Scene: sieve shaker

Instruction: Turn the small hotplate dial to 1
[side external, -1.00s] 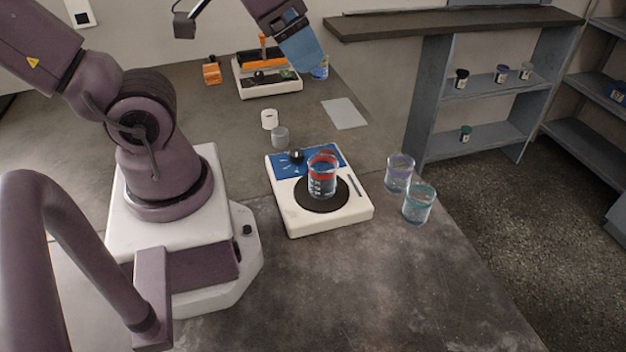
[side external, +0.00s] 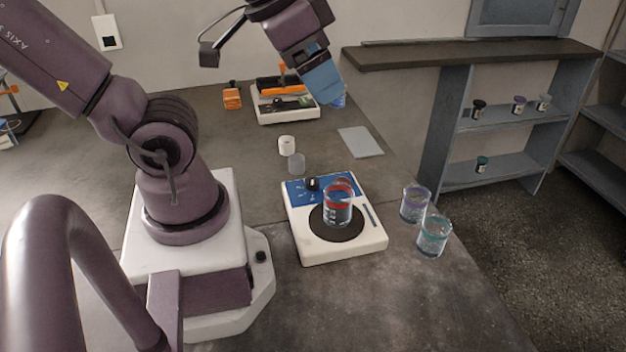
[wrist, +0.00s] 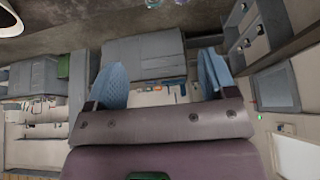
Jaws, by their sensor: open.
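The small hotplate (side external: 299,246) is a white box with a round black plate and a blue panel along its far edge. Its dial (side external: 312,184) is a small black knob on that panel; its setting is too small to read. A glass beaker (side external: 338,206) with red on it stands on the black plate. My gripper (side external: 328,97), with blue fingers, is up beyond the hotplate, apart from the dial. In the wrist view its two fingers (wrist: 162,76) are spread with nothing between them, and neither dial nor hotplate can be made out.
Two glass beakers, purple-banded (side external: 415,204) and teal-banded (side external: 433,237), stand right of the hotplate. A white roll (side external: 286,145) and a small grey cup (side external: 296,164) stand behind it. A second white device (side external: 287,116) with orange parts is farther back. The front table is clear.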

